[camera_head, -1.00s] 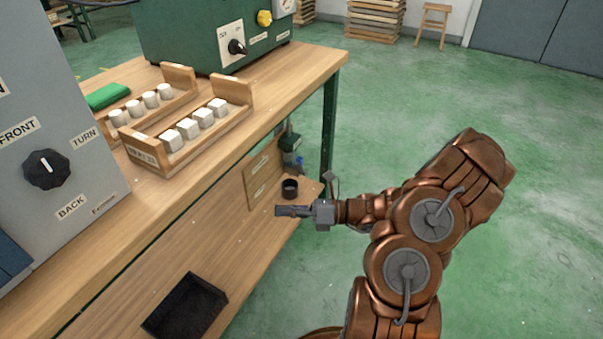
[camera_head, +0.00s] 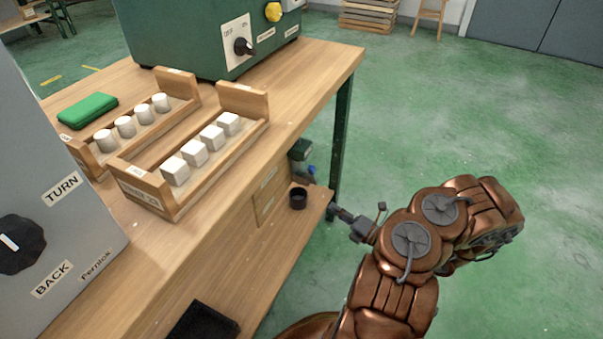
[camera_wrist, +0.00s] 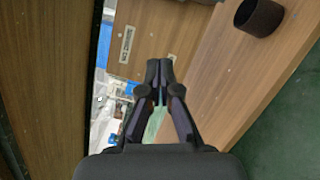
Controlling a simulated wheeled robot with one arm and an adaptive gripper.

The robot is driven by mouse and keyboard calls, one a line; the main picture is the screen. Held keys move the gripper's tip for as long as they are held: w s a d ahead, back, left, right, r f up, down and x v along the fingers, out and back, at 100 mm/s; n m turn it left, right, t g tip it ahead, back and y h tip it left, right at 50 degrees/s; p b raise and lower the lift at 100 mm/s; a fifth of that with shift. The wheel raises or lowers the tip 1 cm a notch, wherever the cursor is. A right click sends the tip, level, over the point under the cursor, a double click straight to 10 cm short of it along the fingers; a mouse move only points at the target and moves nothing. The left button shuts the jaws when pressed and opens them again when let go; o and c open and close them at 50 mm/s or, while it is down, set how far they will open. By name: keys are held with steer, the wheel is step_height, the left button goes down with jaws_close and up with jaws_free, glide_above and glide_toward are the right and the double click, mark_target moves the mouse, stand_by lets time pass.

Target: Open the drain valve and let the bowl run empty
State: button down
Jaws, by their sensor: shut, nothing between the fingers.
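No bowl and no drain valve can be made out in either view. The green machine (camera_head: 185,45) on the worktop has a black knob (camera_head: 244,47) on a white plate and a yellow knob (camera_head: 274,12). Its top is cut off by the frame. My gripper (camera_head: 333,212) is beside the right end of the bench, around lower-shelf height, apart from the machine. In the wrist view my gripper (camera_wrist: 160,65) is shut and empty, with its fingertips together.
Two wooden racks hold white cylinders (camera_head: 125,127) and white cubes (camera_head: 195,153). A grey panel (camera_head: 85,240) with a large knob fills the left. Green floor (camera_head: 450,120) lies open at right.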

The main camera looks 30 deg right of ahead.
mark_target(312, 175)
steer(key=w+r+b, duration=0.2)
steer(key=w+b, duration=0.3)
steer(key=w, duration=0.7)
steer(key=shift+d, duration=0.15)
steer(key=shift+r, duration=0.1)
